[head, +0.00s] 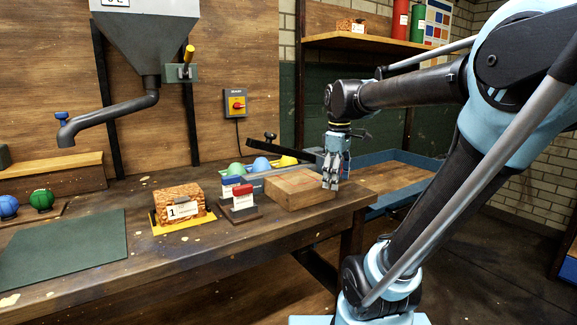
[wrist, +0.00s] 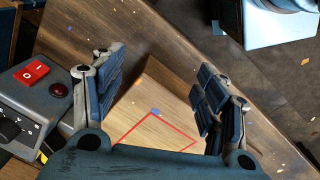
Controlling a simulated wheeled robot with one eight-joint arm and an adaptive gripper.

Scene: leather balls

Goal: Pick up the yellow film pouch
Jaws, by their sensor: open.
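I cannot clearly make out a yellow film pouch. A small yellow thing (head: 285,161) lies behind the wooden block, beside the blue and green domes in the head view, partly hidden; I cannot tell if it is the pouch. My gripper (head: 331,183) points down at the right end of the wooden block (head: 298,193). In the wrist view my gripper (wrist: 155,92) has its fingers spread, with nothing held between them. The block (wrist: 165,98), with a red outline and a small blue speck on top, shows between and below the fingers.
A grey box with a red switch (wrist: 33,72) is at left in the wrist view. A brown block labelled 1 (head: 181,204) sits on a yellow base, near a small stand with blue and red blocks (head: 240,208). The green mat (head: 65,248) is bare. A blue-edged tray (head: 400,178) is at right.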

